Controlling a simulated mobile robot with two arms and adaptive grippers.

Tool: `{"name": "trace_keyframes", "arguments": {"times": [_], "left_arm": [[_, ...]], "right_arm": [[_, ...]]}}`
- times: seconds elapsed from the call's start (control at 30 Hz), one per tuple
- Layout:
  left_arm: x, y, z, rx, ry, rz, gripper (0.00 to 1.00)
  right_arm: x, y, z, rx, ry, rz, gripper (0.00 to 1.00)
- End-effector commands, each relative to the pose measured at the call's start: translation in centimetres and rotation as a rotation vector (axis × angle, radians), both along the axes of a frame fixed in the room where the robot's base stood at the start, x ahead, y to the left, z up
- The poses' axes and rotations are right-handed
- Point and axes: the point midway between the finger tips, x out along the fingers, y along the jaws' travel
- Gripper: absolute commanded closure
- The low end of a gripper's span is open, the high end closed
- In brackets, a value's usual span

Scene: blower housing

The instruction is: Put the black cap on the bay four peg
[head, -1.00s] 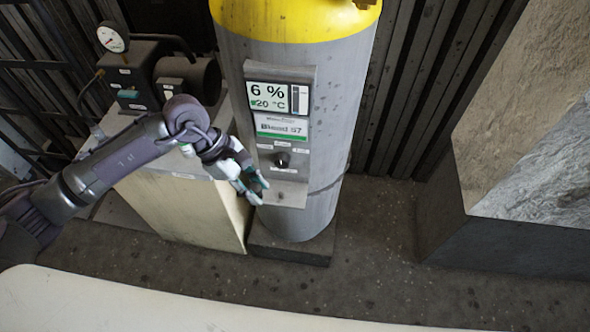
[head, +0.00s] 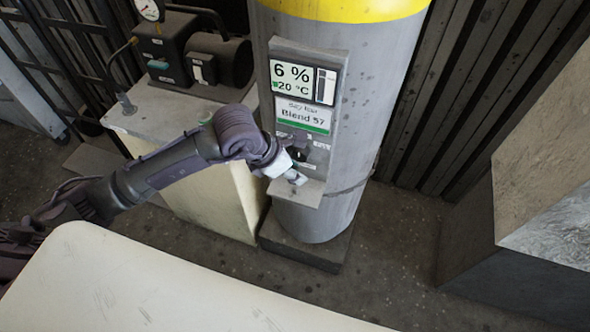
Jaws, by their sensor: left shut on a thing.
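My left gripper (head: 293,172) is in front of the lower part of a grey panel (head: 335,66) on the cylinder. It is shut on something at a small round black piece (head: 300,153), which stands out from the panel. The fingers hide part of this piece and their exact contact. I cannot tell whether it is the black cap or a fixed knob. I cannot make out a bay four peg. My right gripper does not show.
The panel, reading 6 % and 20 °C, is on a grey cylinder (head: 360,110) with a yellow top. A motor unit (head: 210,70) with a gauge stands on a pale cabinet (head: 210,205) at left. A pale surface (head: 150,285) crosses the front. A stone-faced block (head: 545,175) is at right.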

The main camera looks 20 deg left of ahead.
Motion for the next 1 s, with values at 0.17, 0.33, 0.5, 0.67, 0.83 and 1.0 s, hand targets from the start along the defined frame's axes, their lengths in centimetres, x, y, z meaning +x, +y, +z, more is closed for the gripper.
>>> {"name": "trace_keyframes", "arguments": {"times": [0.17,0.33,0.5,0.67,0.83,1.0], "left_arm": [[-0.1,-0.1,-2.1,-0.002,0.003,-0.002,0.94],[-0.1,-0.2,-2.4,-0.003,0.002,-0.004,0.94],[-0.3,-0.3,-2.5,-0.002,0.002,-0.006,0.94],[-0.4,-0.4,-2.4,-0.003,0.003,-0.007,0.94],[-0.4,-0.4,-2.4,-0.003,0.003,-0.007,0.94],[-0.3,-0.3,-2.4,-0.003,0.003,-0.007,0.94]], "right_arm": [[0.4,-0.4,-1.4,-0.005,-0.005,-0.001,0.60],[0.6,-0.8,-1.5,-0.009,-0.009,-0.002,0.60],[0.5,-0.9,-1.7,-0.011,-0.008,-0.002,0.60],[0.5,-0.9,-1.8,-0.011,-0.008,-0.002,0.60],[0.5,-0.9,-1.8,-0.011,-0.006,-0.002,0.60],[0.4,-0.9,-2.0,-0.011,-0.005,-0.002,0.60]]}}
